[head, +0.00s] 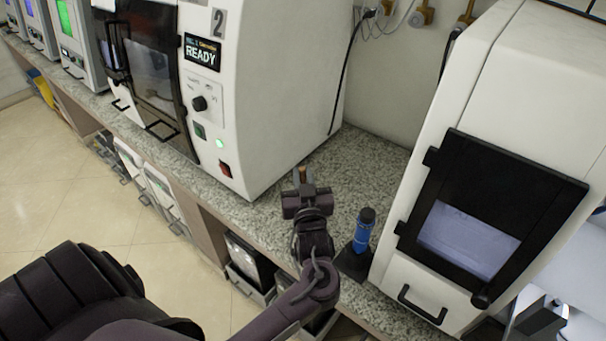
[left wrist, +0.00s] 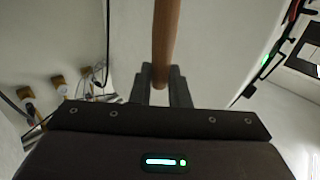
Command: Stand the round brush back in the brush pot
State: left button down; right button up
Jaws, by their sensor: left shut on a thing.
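My left gripper (head: 303,178) is over the granite bench between the two white machines. It is shut on a brown wooden handle (left wrist: 166,40), which I take to be the round brush. In the left wrist view the handle stands between the fingers (left wrist: 163,88) and runs out of the top of the picture. In the head view only a short brown piece (head: 303,173) shows at the fingertips; the bristles cannot be made out. I cannot make out the brush pot for certain. My right gripper is not in view.
A blue cylinder with a dark top (head: 363,232) stands on a black base (head: 353,262), right of my left wrist. A white machine reading READY (head: 235,100) is at left, another (head: 480,150) at right. Bare granite bench (head: 365,168) lies beyond the gripper.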

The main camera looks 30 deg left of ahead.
pick_arm(q)
jog(key=shift+f, duration=0.1)
jog(key=c, duration=1.3)
grip_release()
jog(key=shift+s+d, duration=0.1)
jog(key=shift+s+d+f, duration=0.15)
jog(key=shift+s+d, duration=0.1)
jog(key=b+v, duration=0.1)
jog(key=v, duration=0.6)
jog(key=shift+b, duration=0.35)
jog(key=shift+a, duration=0.1)
